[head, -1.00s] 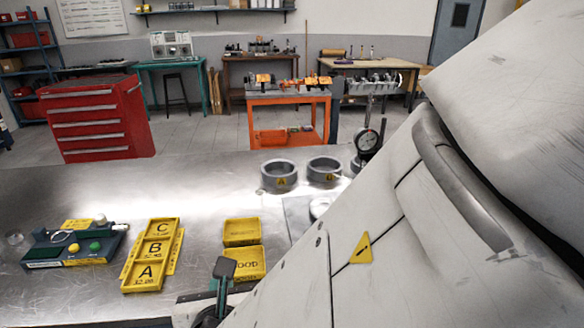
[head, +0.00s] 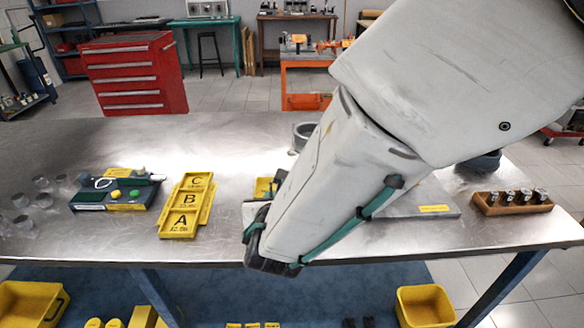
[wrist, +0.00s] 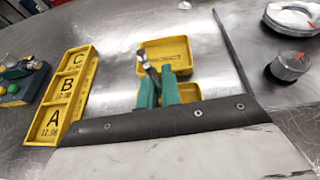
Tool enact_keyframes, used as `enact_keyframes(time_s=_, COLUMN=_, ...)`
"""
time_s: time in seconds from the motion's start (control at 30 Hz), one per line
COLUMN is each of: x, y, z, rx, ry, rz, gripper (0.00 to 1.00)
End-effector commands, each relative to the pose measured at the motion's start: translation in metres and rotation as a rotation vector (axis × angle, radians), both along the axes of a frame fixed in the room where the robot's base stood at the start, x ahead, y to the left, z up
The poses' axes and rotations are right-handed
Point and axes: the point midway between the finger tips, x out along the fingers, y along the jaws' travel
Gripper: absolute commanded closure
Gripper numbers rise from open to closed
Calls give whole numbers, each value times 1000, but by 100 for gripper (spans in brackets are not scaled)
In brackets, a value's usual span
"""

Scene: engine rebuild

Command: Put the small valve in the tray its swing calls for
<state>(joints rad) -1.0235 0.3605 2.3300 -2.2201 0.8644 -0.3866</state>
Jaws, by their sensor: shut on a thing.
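In the wrist view my gripper (wrist: 157,78) has green fingers shut on a small valve (wrist: 146,62). The valve is a thin grey metal piece, tilted, sticking out past the fingertips. Behind it is a yellow tray (wrist: 183,66) whose lettering appears to end in "JECT". A second yellow tray (wrist: 187,93) is partly hidden by the fingers and wrist. The gripper appears over these two trays; its height is unclear. Left of them is a yellow three-part tray marked C, B, A (wrist: 84,68), also in the head view (head: 187,205). My arm hides the fingers in the head view.
A blue-green gauge fixture (head: 117,190) stands left of the lettered tray, with several clear cups (head: 46,200) beyond it. Right of my arm are a grey plate (head: 430,201) and a wooden block with several dark parts (head: 511,203). Bare bench lies between.

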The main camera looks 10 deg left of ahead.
Motion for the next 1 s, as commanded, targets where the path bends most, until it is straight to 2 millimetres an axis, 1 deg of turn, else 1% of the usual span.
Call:
enact_keyframes(time_s=0.37, x=0, y=0, z=-6, rx=0, ry=0, rz=1, gripper=100)
enact_keyframes(time_s=0.4, x=0, y=0, z=-6, rx=2, ry=-1, rz=1, gripper=86)
enact_keyframes(time_s=0.43, x=0, y=0, z=-5, rx=2, ry=-1, rz=1, gripper=78)
enact_keyframes(time_s=0.47, x=0, y=0, z=-5, rx=2, ry=-1, rz=1, gripper=72)
enact_keyframes(time_s=0.7, x=0, y=0, z=-5, rx=2, ry=-1, rz=1, gripper=72)
enact_keyframes(time_s=0.8, x=0, y=0, z=-1, rx=3, ry=-1, rz=0, gripper=72)
enact_keyframes(time_s=0.87, x=-5, y=-1, z=1, rx=2, ry=-1, rz=1, gripper=72)
enact_keyframes(time_s=1.0, x=-27, y=-8, z=10, rx=3, ry=-1, rz=3, gripper=72)
